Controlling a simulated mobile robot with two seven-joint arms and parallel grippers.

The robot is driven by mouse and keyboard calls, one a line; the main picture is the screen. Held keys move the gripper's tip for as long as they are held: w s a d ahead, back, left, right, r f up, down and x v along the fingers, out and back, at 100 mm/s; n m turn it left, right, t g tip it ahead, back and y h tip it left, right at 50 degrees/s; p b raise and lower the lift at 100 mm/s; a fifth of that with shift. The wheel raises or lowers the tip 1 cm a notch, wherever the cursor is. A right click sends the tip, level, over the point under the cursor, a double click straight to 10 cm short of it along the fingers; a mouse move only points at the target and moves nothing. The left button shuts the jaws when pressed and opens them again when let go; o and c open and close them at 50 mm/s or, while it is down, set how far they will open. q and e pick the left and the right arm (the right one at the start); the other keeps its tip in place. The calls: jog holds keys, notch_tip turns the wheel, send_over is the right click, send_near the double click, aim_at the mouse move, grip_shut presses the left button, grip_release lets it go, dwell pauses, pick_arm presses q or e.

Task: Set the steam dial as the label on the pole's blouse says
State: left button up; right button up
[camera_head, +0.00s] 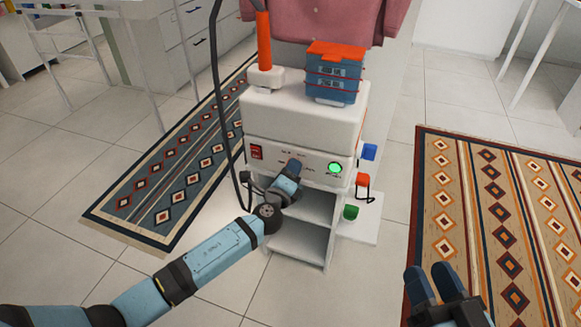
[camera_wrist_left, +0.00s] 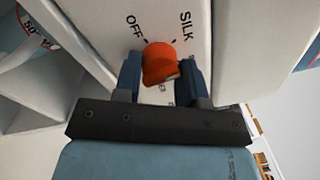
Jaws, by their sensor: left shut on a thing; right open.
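The white steamer (camera_head: 305,115) stands on a white shelf stand, with its control panel facing me. My left gripper (camera_head: 295,170) is at the middle of this panel and hides the dial in the head view. In the left wrist view, the orange steam dial (camera_wrist_left: 160,62) sits between the two fingers of my left gripper (camera_wrist_left: 160,82), which is shut on it. The words OFF and SILK are printed above the dial; I cannot tell its exact setting. The pink blouse (camera_head: 335,18) hangs behind; no label on it shows. My right gripper (camera_head: 433,283) is open and empty, lower right.
A red switch (camera_head: 256,152) and a lit green light (camera_head: 335,169) flank the dial. A blue box with an orange lid (camera_head: 335,72) and an orange-handled tool (camera_head: 264,45) sit on top. A black hose (camera_head: 217,95) runs down the left. Rugs lie on both sides.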

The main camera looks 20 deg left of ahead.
pick_arm(q)
jog(key=m+p, duration=0.2)
jog(key=m, duration=0.2)
jog(key=shift+m+h, duration=0.3)
jog(key=shift+m, duration=0.1)
jog(key=m+p, duration=0.2)
jog(key=m, duration=0.1)
jog(key=shift+f+m, duration=0.1)
jog(key=shift+m, duration=0.3)
pick_arm(e)
jog(key=shift+d+f+h, duration=0.4)
jog(key=shift+d+h, duration=0.4)
jog(key=shift+h, duration=0.1)
jog(key=shift+f, duration=0.15)
pick_arm(q)
jog(key=o, duration=0.9)
pick_arm(e)
jog(key=shift+w, duration=0.1)
